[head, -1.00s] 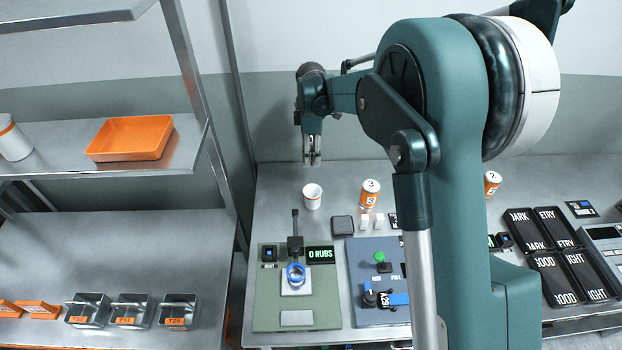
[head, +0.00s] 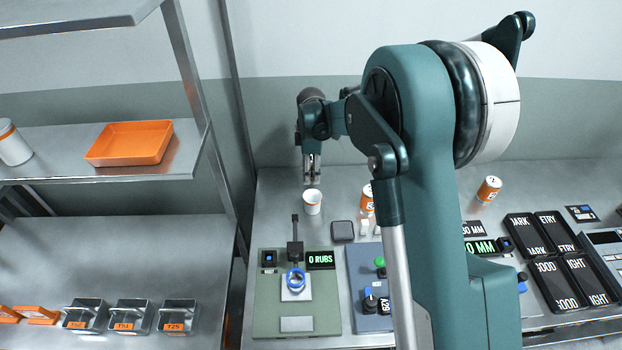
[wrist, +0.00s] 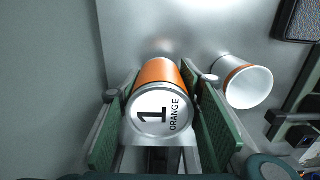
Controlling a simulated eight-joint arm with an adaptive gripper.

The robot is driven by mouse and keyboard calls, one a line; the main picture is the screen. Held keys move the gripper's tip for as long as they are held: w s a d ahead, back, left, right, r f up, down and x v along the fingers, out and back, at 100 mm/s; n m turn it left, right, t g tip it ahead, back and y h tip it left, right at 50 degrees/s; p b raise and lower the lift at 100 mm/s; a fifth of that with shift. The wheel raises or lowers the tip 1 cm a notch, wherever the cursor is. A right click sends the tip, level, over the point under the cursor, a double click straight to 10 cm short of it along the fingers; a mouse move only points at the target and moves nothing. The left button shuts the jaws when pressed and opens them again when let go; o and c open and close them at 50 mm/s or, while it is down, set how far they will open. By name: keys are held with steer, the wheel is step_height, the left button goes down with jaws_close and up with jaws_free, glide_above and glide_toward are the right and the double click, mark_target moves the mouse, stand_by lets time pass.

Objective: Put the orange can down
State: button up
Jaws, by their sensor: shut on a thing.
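The orange can (wrist: 160,90) has an orange side and a white lid marked "1 ORANGE". In the wrist view it sits between the two green finger pads of my gripper (wrist: 165,92), which is shut on it, with the lid toward the camera. In the head view my gripper (head: 312,180) points down near the back of the metal table (head: 270,215), just behind a white cup (head: 313,203). The can cannot be made out there, and I cannot tell whether its base touches the table.
Other orange-and-white cans stand to the right, one (head: 367,199) partly behind my arm, another (head: 489,188) farther right. A green panel (head: 265,310) lies in front.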

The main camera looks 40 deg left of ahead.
steer(key=shift+f, duration=1.75)
steer(key=shift+f, duration=0.2)
steer(key=o, duration=1.1)
steer(key=shift+r, duration=0.15)
step_height(320, 180, up, 12)
steer(key=shift+r, duration=0.1)
steer(key=shift+d, duration=0.1)
